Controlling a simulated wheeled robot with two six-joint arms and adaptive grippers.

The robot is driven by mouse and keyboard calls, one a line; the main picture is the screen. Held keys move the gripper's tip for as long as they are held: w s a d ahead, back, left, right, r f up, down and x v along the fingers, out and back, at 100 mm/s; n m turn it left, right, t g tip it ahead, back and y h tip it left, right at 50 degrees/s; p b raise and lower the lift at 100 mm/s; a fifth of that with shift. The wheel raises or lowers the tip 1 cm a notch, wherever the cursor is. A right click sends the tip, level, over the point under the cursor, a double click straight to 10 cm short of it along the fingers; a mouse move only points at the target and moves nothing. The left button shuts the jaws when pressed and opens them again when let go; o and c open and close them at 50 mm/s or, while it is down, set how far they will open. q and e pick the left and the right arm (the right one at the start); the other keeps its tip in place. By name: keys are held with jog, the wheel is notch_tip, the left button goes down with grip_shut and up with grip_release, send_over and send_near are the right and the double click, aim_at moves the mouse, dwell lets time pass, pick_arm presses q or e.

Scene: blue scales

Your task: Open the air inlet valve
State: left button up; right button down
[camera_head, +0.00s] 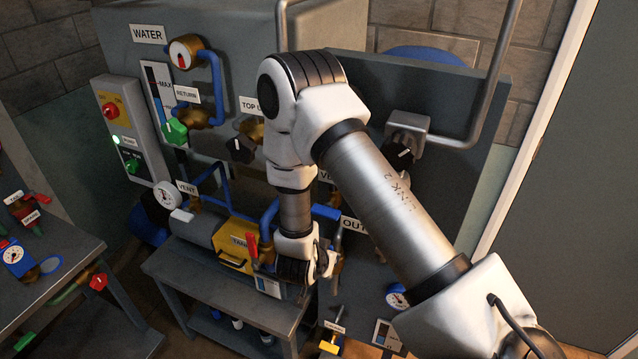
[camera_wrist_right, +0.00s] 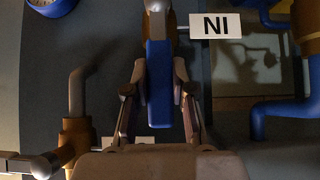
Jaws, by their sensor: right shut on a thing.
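In the right wrist view a blue lever handle (camera_wrist_right: 159,85) sits between the fingers of my right gripper (camera_wrist_right: 159,110). The handle joins a metal fitting (camera_wrist_right: 157,15) at the top, beside a white label (camera_wrist_right: 216,25) that reads IN upside down. My right gripper is shut on this handle. In the head view my right arm reaches down from the right, with its gripper (camera_head: 318,265) low in front of the panel. The handle is hidden there behind the gripper and arm. My left gripper is not in view.
A yellow box (camera_head: 232,240) and a red lever (camera_head: 252,247) stand just left of my right gripper. Blue pipes (camera_head: 210,175) and an OUT label (camera_head: 353,224) are close by. A grey bench (camera_head: 215,290) is below; a side table (camera_head: 50,285) stands left.

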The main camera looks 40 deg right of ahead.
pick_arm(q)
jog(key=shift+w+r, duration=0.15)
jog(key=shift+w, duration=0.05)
pick_arm(e)
jog(key=shift+f, duration=0.1)
jog(key=c, duration=1.3)
grip_release()
jog(key=o, duration=0.3)
jog(key=shift+w, duration=0.1)
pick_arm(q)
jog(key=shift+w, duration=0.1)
pick_arm(e)
jog(key=shift+o, duration=0.2)
jog(key=v, duration=1.2)
jog(key=shift+w, duration=0.1)
